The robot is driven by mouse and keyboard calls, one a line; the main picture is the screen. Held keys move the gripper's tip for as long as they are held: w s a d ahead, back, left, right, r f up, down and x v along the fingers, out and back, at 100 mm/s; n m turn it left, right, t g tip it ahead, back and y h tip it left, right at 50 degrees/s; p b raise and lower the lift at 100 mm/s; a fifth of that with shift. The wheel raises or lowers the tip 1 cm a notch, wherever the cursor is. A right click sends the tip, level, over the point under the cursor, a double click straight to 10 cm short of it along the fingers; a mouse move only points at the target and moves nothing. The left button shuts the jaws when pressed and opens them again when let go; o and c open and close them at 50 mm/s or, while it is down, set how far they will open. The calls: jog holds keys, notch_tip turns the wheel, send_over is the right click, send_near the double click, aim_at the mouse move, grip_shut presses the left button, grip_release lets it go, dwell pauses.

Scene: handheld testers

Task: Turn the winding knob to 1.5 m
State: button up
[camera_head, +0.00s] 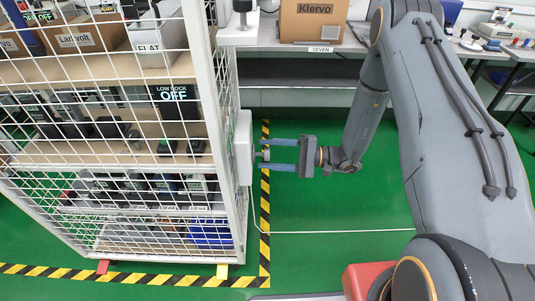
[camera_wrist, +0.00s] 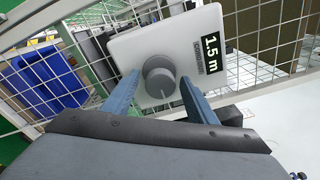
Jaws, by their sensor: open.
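A white box (camera_head: 244,148) is fixed to the side of the wire cage. In the wrist view the box (camera_wrist: 137,45) carries a round grey winding knob (camera_wrist: 163,84) with a thin light line on its face. My gripper (camera_head: 267,156) reaches the box from the right in the head view. In the wrist view my gripper (camera_wrist: 160,92) is open, with one blue finger on each side of the knob and visible gaps between. Whether the fingertips touch the box is unclear.
The white wire cage (camera_head: 218,100) holds shelves of boxes and devices. A workbench with a cardboard box (camera_head: 313,22) stands behind. Green floor (camera_head: 330,210) with yellow-black tape lies open below my gripper. A blue bin (camera_wrist: 45,78) shows behind the mesh.

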jog(key=d, duration=0.7)
jog(key=shift+s+d, duration=0.25)
jog(key=shift+s, duration=0.15)
jog(key=s+r+n+g+h+p, duration=0.45)
jog(key=s+r+g+h, duration=0.3)
jog(key=s+r, duration=0.6)
jog(key=s+d+r+n+t+h+p, duration=0.1)
jog(key=s+d+r+t+h+p, duration=0.1)
jog(key=s+d+r+h, duration=0.2)
jog(key=s+d+r+n+t+h+p, duration=0.1)
jog(key=s+d+r+t+h+p, duration=0.2)
jog(key=r, duration=0.5)
jog(key=s+d+h, duration=0.1)
jog(key=d+h, duration=0.1)
jog(key=h, duration=0.1)
jog(key=shift+s+r+t+p, duration=0.3)
jog(key=shift+r+t, duration=0.05)
jog(key=shift+r, duration=0.05)
jog(key=shift+d+h, duration=0.1)
jog(key=shift+h, duration=0.15)
